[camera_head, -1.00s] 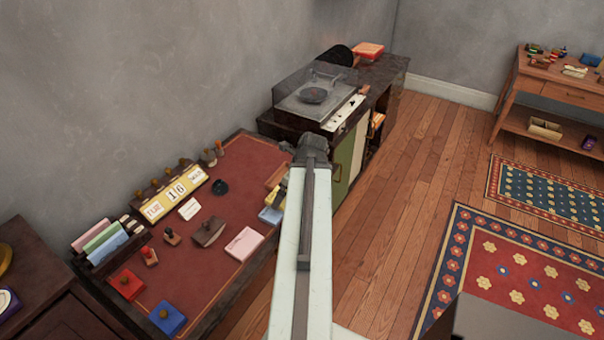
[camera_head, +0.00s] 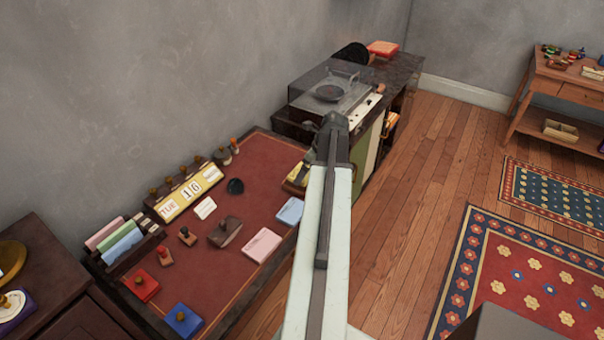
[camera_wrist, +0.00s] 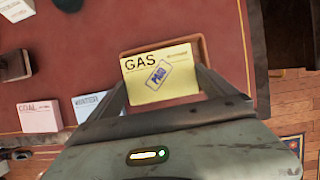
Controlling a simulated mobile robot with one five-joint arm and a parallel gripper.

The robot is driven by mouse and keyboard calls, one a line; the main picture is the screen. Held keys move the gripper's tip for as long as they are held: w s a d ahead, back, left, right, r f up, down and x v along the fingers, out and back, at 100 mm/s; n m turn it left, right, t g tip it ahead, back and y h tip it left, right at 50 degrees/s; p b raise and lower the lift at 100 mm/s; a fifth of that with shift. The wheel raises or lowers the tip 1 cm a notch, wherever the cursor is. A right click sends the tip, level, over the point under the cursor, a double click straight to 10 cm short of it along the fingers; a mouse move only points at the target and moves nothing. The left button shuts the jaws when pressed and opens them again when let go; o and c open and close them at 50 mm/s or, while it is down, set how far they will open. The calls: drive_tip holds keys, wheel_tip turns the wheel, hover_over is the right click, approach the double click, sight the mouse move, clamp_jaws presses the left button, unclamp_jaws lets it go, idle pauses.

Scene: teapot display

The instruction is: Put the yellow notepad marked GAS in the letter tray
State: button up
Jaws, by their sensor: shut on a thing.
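The yellow notepad (camera_wrist: 145,90) reads GAS and bears a blue PAID stamp in the wrist view. My gripper (camera_wrist: 162,86) is shut on it, one finger at each side. The brown wooden letter tray (camera_wrist: 201,48) shows around the pad's far and right edges. The pad lies over the tray, but I cannot tell whether it touches the bottom. In the head view the notepad (camera_head: 298,173) is a small yellow patch beside my arm, which hides most of the tray and the gripper.
A pink COAL pad (camera_wrist: 40,116) and a pale blue pad (camera_wrist: 98,102) lie near the desk's front edge. Stamps, a yellow calendar (camera_head: 188,194) and a file rack (camera_head: 122,245) stand left on the desk (camera_head: 262,160). A record player (camera_head: 330,90) stands beyond.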

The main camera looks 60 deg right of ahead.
drive_tip(key=f+b, duration=0.1)
drive_tip(key=f, duration=0.1)
drive_tip(key=d+f+b, duration=0.1)
drive_tip(key=b, duration=0.1)
drive_tip(key=shift+w+d+f+b, duration=0.15)
drive_tip(key=shift+f+b, duration=0.15)
drive_tip(key=shift+f, duration=0.2)
drive_tip(key=shift+w+r, duration=0.2)
drive_tip(key=shift+f, duration=0.25)
drive_tip(key=o, duration=1.2)
drive_tip(key=shift+a+r, duration=0.1)
drive_tip(key=shift+a, duration=0.1)
drive_tip(key=shift+o, duration=0.2)
drive_tip(key=p+v, duration=1.1)
drive_tip(key=v, duration=0.1)
drive_tip(key=shift+r, duration=0.2)
